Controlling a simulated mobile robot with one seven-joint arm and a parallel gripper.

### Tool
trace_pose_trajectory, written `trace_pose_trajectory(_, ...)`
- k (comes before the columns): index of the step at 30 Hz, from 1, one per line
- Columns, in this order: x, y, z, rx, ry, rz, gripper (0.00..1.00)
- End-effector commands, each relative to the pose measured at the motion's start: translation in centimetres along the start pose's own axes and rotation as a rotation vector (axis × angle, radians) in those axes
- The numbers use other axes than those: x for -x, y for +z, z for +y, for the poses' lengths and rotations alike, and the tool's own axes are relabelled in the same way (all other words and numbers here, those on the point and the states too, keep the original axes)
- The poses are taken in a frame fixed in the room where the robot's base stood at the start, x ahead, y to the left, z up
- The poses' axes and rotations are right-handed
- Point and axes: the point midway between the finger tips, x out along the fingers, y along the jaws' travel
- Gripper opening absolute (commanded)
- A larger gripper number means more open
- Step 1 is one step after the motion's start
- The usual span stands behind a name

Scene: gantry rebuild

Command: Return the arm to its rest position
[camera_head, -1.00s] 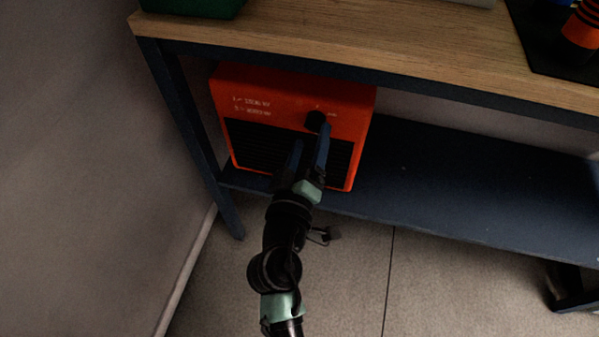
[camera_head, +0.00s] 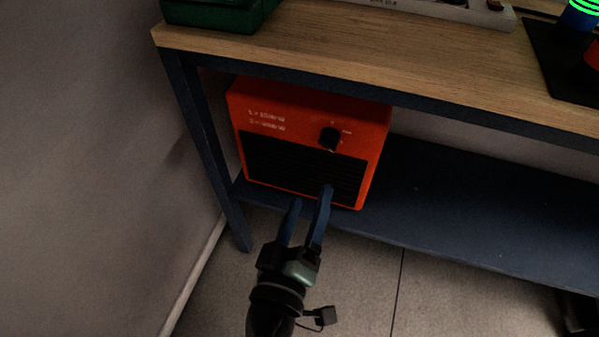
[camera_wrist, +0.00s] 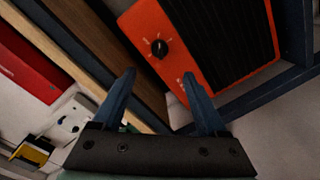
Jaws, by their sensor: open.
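My gripper (camera_head: 310,203) is open and empty, its two blue fingers apart, in front of the lower part of an orange heater (camera_head: 311,108). The fingers overlap the heater's black grille in the head view; a gap to the knob shows. The heater stands on the dark lower shelf under the workbench, with a black knob (camera_head: 330,139) on its upper front. In the wrist view, both fingers (camera_wrist: 160,95) point up toward the heater (camera_wrist: 180,75) and its knob (camera_wrist: 159,48), with nothing between the tips.
The workbench top (camera_head: 400,55) overhangs the heater, and its dark leg (camera_head: 207,150) stands close on the left beside the wall. The lower shelf (camera_head: 450,205) is bare to the right. A green box (camera_head: 225,14) and a black mat (camera_head: 560,65) lie on top. Floor in front is clear.

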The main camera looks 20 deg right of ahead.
Motion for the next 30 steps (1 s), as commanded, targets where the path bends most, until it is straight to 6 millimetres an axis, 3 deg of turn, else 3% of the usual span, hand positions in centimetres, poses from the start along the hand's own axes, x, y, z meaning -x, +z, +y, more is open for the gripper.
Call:
trace_pose_trajectory(7, -0.2, -0.3, 0.2, -0.01, 0.003, 0.005, 0.75)
trace_pose_trajectory(11, -1.7, -3.5, 2.2, -0.113, 0.019, 0.051, 0.75)
trace_pose_trajectory(14, -3.3, -8.5, 5.3, -0.268, 0.027, 0.134, 0.75)
trace_pose_trajectory(16, -4.0, -12.8, 8.3, -0.395, 0.024, 0.218, 0.75)
trace_pose_trajectory(20, -3.5, -20.8, 14.2, -0.611, -0.002, 0.405, 0.75)
trace_pose_trajectory(24, -0.6, -27.9, 20.5, -0.788, -0.047, 0.623, 0.75)
trace_pose_trajectory(30, 5.2, -34.5, 27.8, -0.941, -0.112, 0.904, 0.75)
